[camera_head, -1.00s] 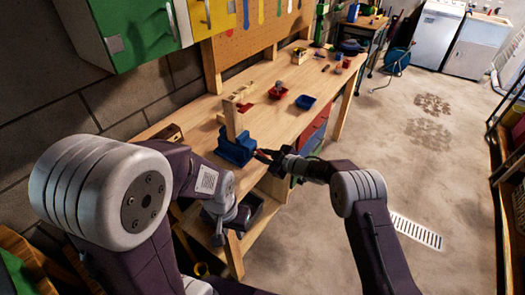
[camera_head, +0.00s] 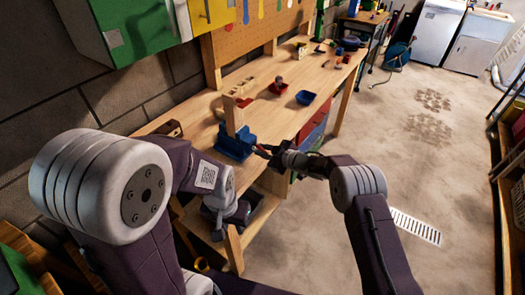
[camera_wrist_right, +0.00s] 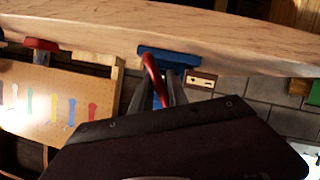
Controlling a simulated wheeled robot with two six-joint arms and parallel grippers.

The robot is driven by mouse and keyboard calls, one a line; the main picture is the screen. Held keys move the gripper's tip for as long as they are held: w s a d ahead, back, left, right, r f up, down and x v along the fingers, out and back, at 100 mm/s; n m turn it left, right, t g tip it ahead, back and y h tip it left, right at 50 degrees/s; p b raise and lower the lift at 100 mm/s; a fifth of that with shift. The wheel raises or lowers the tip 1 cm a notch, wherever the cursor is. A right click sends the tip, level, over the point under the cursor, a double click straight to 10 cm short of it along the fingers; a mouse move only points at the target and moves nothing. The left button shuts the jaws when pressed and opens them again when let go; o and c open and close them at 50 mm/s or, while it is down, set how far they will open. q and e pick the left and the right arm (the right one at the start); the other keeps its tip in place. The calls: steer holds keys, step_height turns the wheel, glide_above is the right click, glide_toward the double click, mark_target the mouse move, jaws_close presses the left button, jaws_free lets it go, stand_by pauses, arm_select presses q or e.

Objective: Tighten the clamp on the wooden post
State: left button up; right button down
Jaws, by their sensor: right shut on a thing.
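The wooden post (camera_head: 233,115) stands upright in the blue clamp (camera_head: 233,149) at the front edge of the workbench. The clamp also shows in the right wrist view (camera_wrist_right: 183,54), upside down against the bench edge. A red handle (camera_wrist_right: 152,76) shows between my right gripper's fingers in that view. My right gripper (camera_head: 262,150) is at the clamp's front and is shut on this handle. My left gripper (camera_head: 222,226) is low, below the clamp and near the bench's front leg. Its fingertips are too unclear to tell open from shut.
A pegboard (camera_head: 250,42) stands behind. Open concrete floor (camera_head: 350,210) lies to the right.

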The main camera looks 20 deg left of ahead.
steer(key=shift+d+f, duration=0.1)
steer(key=shift+f, duration=0.1)
steer(key=c, duration=1.4)
jaws_free()
steer(key=shift+r, duration=0.1)
steer(key=shift+c, duration=0.2)
steer(key=shift+s+d+r, duration=0.1)
steer(key=b+v, duration=0.1)
steer(key=v, duration=0.8)
steer(key=shift+d, duration=0.1)
